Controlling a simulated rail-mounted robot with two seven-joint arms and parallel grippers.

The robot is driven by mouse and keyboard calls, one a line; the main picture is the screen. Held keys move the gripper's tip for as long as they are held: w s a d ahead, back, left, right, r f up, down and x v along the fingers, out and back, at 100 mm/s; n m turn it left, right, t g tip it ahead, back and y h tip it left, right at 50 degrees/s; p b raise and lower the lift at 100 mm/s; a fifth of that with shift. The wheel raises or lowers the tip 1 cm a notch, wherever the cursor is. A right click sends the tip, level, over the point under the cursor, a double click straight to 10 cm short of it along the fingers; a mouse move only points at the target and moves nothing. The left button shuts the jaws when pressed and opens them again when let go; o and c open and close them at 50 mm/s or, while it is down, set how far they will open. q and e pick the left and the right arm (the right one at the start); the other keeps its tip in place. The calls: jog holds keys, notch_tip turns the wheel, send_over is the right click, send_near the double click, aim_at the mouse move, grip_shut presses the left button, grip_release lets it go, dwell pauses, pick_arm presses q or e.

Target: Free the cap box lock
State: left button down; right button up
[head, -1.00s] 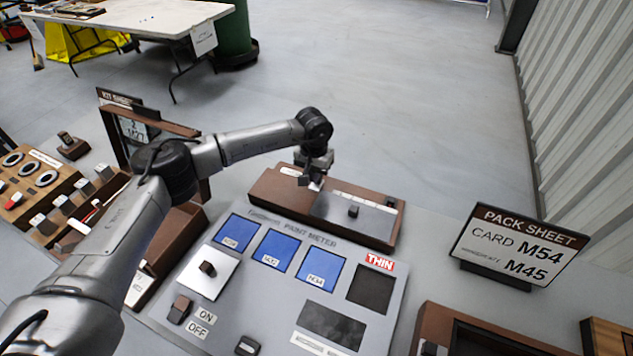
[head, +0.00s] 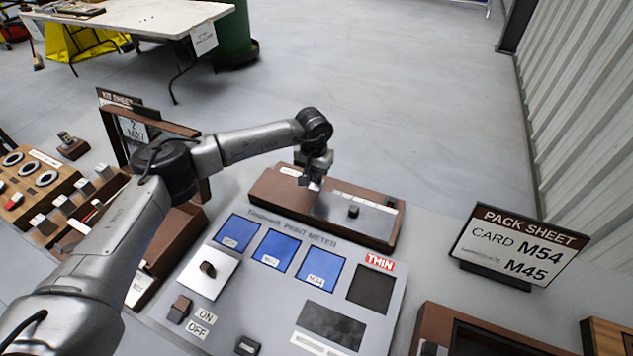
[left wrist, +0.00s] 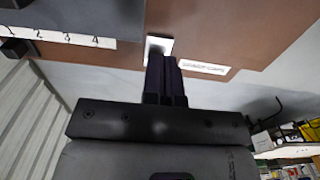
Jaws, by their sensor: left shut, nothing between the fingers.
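A long brown box (head: 268,188) stands behind the paint meter panel; I take it for the cap box. A grey plate with a dark knob (head: 353,211) covers its right part. My left gripper (head: 314,185) is shut and empty, its fingers pointing down at the box's left part, beside the plate. In the left wrist view the shut fingers (left wrist: 165,62) reach a small white square (left wrist: 158,46) on the brown surface. They hide part of it, and I cannot tell whether they touch it. My right gripper is not in view.
The paint meter panel (head: 222,285) with blue patches, a THIN sign and switches lies in front. A pack sheet sign (head: 515,245) stands at right. A brown frame (head: 190,128) and trays with parts stand at left.

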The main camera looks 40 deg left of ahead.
pick_arm(q)
jog(key=shift+f, duration=0.35)
jog(key=shift+f+b, duration=0.1)
jog(key=shift+b, duration=0.2)
jog(key=shift+r+p, duration=0.3)
jog(key=shift+w+a+b, duration=0.25)
jog(key=shift+w+b, duration=0.5)
jog(key=shift+w, duration=0.15)
jog(key=shift+w+a+b, duration=0.2)
jog(key=shift+w+b, duration=0.6)
jog(key=shift+w, duration=0.1)
jog(key=shift+w+a+b, duration=0.25)
jog(key=shift+w+b, duration=0.5)
jog(key=shift+w, duration=0.15)
dwell(1.1)
jog(key=shift+w+a+b, duration=0.2)
jog(key=shift+w+b, duration=0.45)
jog(key=shift+b, duration=0.15)
jog(key=shift+w+a+b, duration=0.15)
jog(key=shift+w+b, duration=0.5)
jog(key=shift+b, duration=0.1)
dwell(0.6)
dwell(0.5)
jog(key=shift+s+d+r+p, duration=0.1)
jog(key=shift+s+p, duration=0.3)
jog(key=shift+p, duration=0.5)
